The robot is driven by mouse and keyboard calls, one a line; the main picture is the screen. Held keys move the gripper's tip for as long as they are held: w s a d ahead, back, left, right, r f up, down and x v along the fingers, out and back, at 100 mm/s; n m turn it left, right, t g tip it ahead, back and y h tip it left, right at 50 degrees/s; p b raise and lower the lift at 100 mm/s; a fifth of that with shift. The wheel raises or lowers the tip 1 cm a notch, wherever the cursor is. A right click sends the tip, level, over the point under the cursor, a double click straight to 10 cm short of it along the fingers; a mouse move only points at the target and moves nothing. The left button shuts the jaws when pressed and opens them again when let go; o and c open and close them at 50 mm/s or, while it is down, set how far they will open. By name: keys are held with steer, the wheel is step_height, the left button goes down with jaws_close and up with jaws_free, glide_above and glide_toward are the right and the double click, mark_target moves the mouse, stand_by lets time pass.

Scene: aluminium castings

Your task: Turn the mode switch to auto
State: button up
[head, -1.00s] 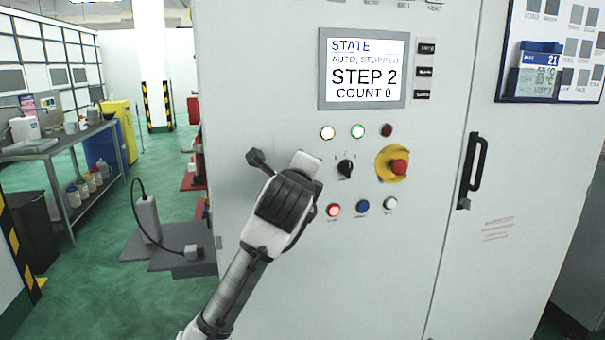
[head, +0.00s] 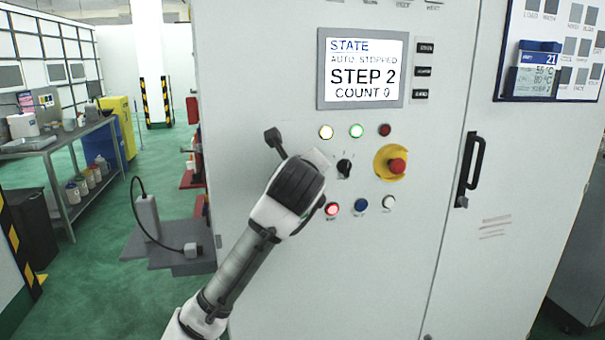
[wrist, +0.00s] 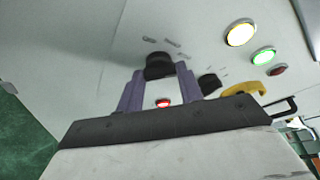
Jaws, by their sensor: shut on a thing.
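In the wrist view, a black rotary knob, which I take for the mode switch (wrist: 159,66), stands out of the pale panel between the two purple fingers of my gripper (wrist: 160,82). The fingers are shut on it. The small marks around it are too blurred to read. In the head view my gripper (head: 318,160) is at the cabinet front, and its body hides this knob. The screen (head: 362,68) reads STATE, AUTO STOPPED, STEP 2, COUNT 0.
A second black knob (head: 344,168) sits close to the right of my gripper. Right of that is a red emergency button (head: 397,166) on yellow. Lit yellow (head: 326,132) and green (head: 356,131) lamps are above. A lit red button (head: 332,209) is below. A black door handle (head: 472,170) is farther right.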

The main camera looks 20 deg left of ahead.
steer(key=o, duration=1)
steer(key=shift+s, duration=0.1)
steer(key=b+v, duration=0.3)
steer(key=v, duration=1)
steer(key=shift+s+d, duration=0.1)
steer(key=shift+s, duration=0.2)
